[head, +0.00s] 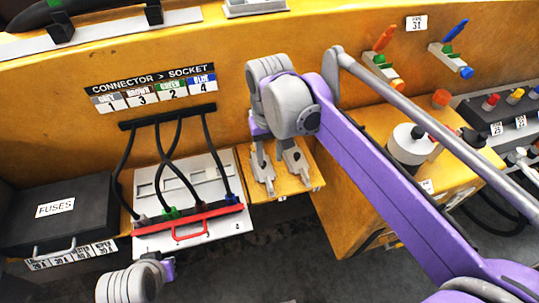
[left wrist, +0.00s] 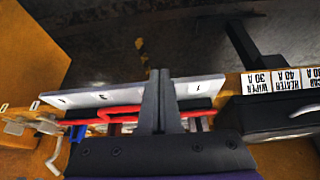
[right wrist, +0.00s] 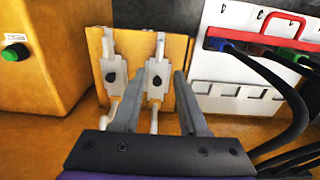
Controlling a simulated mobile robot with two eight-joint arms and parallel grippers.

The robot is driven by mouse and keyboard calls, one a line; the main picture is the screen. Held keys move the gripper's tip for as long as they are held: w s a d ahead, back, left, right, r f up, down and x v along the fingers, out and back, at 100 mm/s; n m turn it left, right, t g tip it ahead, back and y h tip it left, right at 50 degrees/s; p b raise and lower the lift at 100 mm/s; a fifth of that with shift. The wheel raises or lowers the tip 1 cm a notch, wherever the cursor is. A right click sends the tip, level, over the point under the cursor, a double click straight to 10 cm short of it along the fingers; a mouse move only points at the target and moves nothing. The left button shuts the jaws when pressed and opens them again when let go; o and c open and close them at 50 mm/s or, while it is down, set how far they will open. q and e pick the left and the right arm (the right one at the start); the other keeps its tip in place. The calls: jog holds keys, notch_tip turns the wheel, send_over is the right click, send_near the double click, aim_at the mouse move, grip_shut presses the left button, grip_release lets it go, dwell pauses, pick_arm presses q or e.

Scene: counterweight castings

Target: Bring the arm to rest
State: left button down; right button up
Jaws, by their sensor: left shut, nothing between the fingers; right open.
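My right arm (head: 385,180) reaches in from the right in the head view, with its gripper (head: 278,158) pointing down at a small yellow plate (head: 310,180). In the right wrist view, my right gripper (right wrist: 158,78) is open, its fingers apart in front of two pale latches (right wrist: 113,75) with black knobs. Nothing is held between them; contact with the latches cannot be told. My left arm's grey joint (head: 130,283) shows low at the left in the head view. In the left wrist view, my left gripper (left wrist: 158,78) is shut and empty before the white connector panel (left wrist: 85,98).
A black fuse box (head: 60,205) stands at the left. Coloured levers (head: 384,40), a white-topped cylinder (head: 408,143) and a dark switch box (head: 500,115) are at the right.

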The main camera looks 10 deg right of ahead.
jog(key=s+d+f+t+p, duration=0.1)
jog(key=s+d+f+t, duration=0.1)
jog(key=s+f, duration=0.3)
jog(key=s+d+f+t+p, duration=0.1)
jog(key=s+d+f+t, duration=0.2)
jog(key=s, duration=0.6)
jog(key=shift+s+d+f, duration=0.2)
jog(key=shift+d+f, duration=0.6)
jog(key=shift+f, duration=0.15)
